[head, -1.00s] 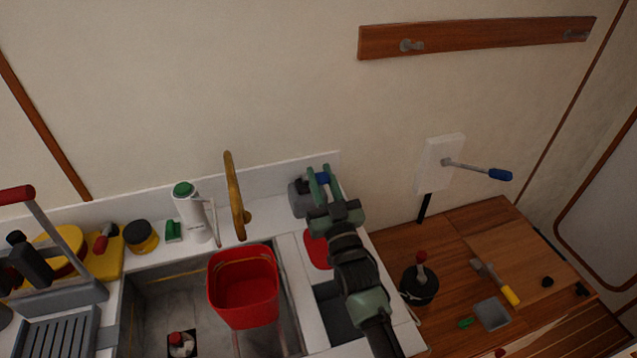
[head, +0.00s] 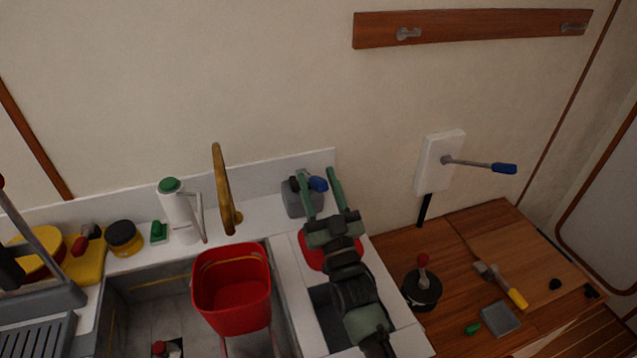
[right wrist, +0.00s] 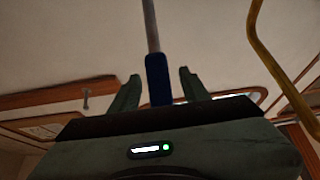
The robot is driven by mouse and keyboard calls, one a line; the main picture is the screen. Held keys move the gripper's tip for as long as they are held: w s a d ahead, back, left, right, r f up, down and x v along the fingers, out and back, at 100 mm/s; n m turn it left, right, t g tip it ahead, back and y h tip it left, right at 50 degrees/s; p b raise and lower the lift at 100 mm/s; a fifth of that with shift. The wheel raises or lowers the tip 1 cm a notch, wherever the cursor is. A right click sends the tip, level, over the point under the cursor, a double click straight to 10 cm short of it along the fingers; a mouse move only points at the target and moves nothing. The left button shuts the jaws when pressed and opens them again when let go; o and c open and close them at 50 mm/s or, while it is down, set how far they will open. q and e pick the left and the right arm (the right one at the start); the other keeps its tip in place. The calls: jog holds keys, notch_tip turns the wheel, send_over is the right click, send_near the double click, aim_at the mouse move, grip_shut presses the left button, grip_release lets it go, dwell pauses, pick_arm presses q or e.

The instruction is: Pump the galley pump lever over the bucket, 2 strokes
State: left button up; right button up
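The galley pump (head: 297,200) is a grey body on the counter by the back wall. Its lever has a blue grip (head: 318,184). My right gripper (head: 319,178) is open, its fingers apart on either side of the blue grip. In the right wrist view, the blue grip (right wrist: 157,80) and its grey rod stand between the fingers, with gaps on both sides. The red bucket (head: 232,298) stands in the sink below the brass spout (head: 222,190). The bucket's inside looks plain red; I cannot tell whether it holds water. My left gripper is not in view.
A white bottle with a green cap (head: 178,212), a green block (head: 159,232) and a dark jar (head: 124,238) stand left of the spout. A white wall plate (head: 437,165) at right carries another blue-ended lever (head: 503,168). Tools lie on the wooden top (head: 455,240).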

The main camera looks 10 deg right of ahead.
jog(key=shift+s+f, duration=0.1)
jog(key=shift+s+d+f, duration=0.1)
jog(key=shift+s+f, duration=0.1)
jog(key=shift+s, duration=0.05)
jog(key=b+v, duration=0.2)
jog(key=v, duration=0.5)
jog(key=shift+r, duration=0.1)
